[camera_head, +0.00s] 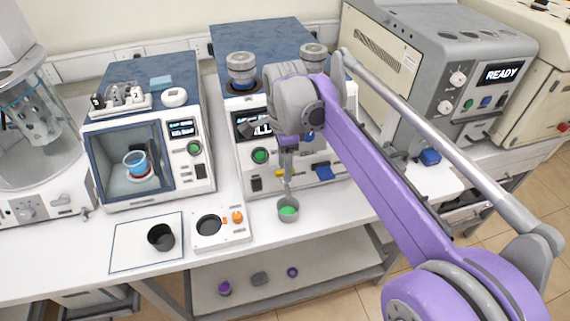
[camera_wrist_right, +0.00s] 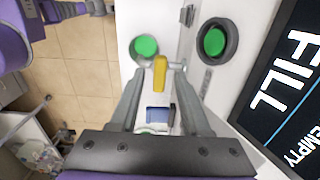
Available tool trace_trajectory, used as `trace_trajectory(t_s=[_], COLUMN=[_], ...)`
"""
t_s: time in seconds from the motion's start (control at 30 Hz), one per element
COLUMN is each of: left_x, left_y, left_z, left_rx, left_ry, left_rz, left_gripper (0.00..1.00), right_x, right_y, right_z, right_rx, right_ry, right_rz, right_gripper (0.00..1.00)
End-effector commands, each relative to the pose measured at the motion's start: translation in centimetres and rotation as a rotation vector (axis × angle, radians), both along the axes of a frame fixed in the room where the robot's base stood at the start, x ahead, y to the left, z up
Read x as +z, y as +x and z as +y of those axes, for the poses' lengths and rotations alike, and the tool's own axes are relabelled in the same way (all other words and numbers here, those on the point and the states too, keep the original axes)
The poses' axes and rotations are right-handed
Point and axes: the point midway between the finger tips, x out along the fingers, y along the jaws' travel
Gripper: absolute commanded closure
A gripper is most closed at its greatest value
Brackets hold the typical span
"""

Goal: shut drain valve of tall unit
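The tall unit (camera_head: 298,141) stands in the middle of the bench, with two metal canisters on top and a FILL/EMPTY screen that shows in the right wrist view (camera_wrist_right: 285,85). Its drain valve has a yellow handle (camera_head: 280,173), low on the front; the handle also shows in the wrist view (camera_wrist_right: 160,73). My right gripper (camera_head: 287,182) is at the valve. In the wrist view its fingers (camera_wrist_right: 160,80) are apart, either side of the yellow handle; contact is unclear. A grey cup (camera_head: 288,210) with green liquid stands below. My left gripper is out of view.
A blue handle (camera_head: 323,172) sits right of the valve. A dark cup (camera_head: 161,237) stands on a white mat (camera_head: 130,254), beside a small white device (camera_head: 228,232). A chamber unit (camera_head: 150,150) stands left, a READY unit (camera_head: 440,60) right. The bench front edge is near the cup.

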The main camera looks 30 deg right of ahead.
Motion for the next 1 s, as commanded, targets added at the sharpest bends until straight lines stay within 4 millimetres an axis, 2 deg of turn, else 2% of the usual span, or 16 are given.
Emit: trace_trajectory(t_s=[0.37, 0.47, 0.8, 1.0], left_x=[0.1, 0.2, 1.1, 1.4], left_y=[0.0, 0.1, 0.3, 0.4], left_z=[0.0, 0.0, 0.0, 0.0], left_rx=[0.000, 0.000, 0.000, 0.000], left_ry=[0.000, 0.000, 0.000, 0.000], left_rz=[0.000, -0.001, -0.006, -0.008], left_gripper=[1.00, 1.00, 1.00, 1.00], right_x=[0.5, 1.8, 8.6, 10.5], right_y=[0.0, 0.0, 0.0, 0.0], right_z=[0.0, 0.0, 0.0, 0.0], right_rx=[0.001, 0.001, 0.000, 0.000], right_ry=[0.000, 0.000, 0.000, 0.000], right_rz=[0.001, 0.001, 0.000, 0.000], right_gripper=[0.50, 0.50, 0.50, 0.50])
